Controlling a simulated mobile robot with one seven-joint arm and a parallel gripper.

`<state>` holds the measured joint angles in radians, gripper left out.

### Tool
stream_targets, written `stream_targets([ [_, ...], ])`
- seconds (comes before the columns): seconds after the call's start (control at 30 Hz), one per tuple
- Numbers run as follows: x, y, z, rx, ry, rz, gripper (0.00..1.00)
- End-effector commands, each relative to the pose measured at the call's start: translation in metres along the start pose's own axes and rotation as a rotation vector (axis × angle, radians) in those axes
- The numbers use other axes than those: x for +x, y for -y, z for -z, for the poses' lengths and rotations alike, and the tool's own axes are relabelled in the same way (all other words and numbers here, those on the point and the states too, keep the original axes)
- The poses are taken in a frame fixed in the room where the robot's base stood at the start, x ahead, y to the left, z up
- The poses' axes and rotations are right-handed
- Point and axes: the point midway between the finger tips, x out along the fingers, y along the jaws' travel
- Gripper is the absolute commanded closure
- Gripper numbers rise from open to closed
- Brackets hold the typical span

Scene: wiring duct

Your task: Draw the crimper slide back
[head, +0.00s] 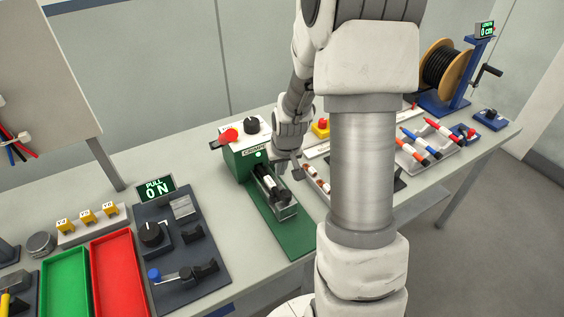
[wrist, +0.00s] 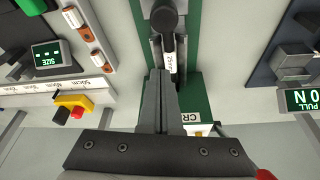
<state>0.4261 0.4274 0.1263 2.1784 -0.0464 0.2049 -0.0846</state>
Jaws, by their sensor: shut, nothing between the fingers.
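The crimper (head: 245,160) is a green box with a white top, a dark dial and a red lever, standing on a long green base plate (head: 297,238). Its slide (head: 270,187), dark with a white labelled part, lies in a grey channel in front of the box. In the wrist view the slide (wrist: 168,50) runs up the picture from the fingertips and has a round black knob (wrist: 164,18). My gripper (head: 297,173) is shut and empty, close by the slide's box end; in the wrist view its fingers (wrist: 158,74) meet beside the white label. I cannot tell whether they touch it.
A pull tester (head: 180,240) reading 0 N and red (head: 122,270) and green trays are on the left. Right of the crimper are a yellow-based red button (head: 321,127), coloured tools (head: 412,150) and a cable spool (head: 447,68). My arm hides part of the bench.

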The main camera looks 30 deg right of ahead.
Motion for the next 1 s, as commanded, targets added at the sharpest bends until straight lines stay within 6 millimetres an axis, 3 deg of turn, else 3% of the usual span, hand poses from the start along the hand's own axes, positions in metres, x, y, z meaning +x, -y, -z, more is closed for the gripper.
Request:
stream_targets([
  [0.17,0.030,0.000,-0.001,-0.002,0.004,0.000,1.00],
  [0.5,0.014,0.000,-0.035,-0.001,0.000,0.000,1.00],
  [1.0,0.014,0.000,-0.038,-0.001,0.000,0.000,1.00],
])
